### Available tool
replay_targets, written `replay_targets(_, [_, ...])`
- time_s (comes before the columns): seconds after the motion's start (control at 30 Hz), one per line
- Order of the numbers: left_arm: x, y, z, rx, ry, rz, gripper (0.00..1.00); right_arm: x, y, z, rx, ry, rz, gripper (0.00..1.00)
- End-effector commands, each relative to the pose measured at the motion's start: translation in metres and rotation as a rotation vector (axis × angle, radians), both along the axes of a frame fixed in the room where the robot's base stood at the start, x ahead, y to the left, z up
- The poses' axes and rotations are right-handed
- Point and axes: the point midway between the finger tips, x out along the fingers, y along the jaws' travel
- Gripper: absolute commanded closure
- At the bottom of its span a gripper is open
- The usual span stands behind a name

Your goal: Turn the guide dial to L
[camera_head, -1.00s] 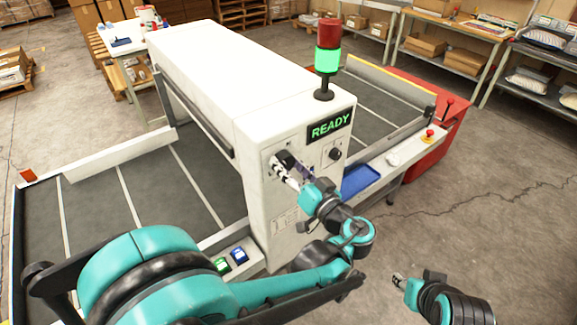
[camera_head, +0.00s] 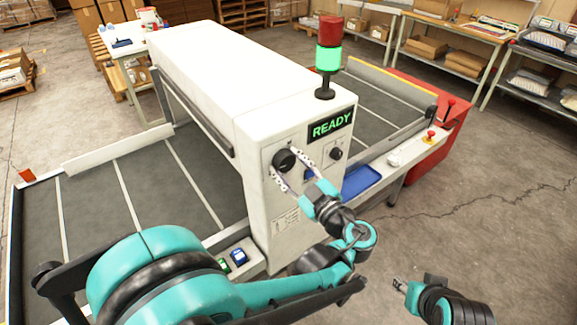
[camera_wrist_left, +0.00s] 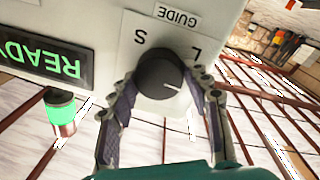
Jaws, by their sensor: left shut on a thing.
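The guide dial (camera_head: 285,160) is a round black knob on the white machine's end panel. In the left wrist view the dial (camera_wrist_left: 160,78) shows a white mark pointing right and slightly down. The letters S and L (camera_wrist_left: 198,52) and the GUIDE label (camera_wrist_left: 177,16) appear upside down above it; the mark points to the L side, not squarely at the letter. My left gripper (camera_head: 293,169) has one finger on each side of the dial, shut on it; exact contact is hard to see. My right gripper (camera_head: 399,285) hangs low at right, away from the machine, its jaws too small to judge.
The READY display (camera_head: 331,126) and a smaller black knob (camera_head: 336,154) are right of the dial. A light tower (camera_head: 328,58) stands on top, lit green. A blue tray (camera_head: 361,180) lies on the right ledge.

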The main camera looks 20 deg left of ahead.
Motion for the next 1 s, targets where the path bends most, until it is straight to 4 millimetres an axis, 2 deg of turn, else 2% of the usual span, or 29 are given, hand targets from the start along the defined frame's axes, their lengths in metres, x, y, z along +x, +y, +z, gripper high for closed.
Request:
replay_targets(0.6, [0.0001, -0.0002, -0.0031, -0.354, -0.449, 0.001, 0.81, 0.0, 0.0, -0.006, 0.0, 0.0, 0.0, 0.6])
replay_targets(1.0, [0.0006, -0.0005, -0.0035, -0.505, -0.641, 0.001, 0.81, 0.0, 0.0, -0.0071, 0.0, 0.0, 0.0, 0.6])
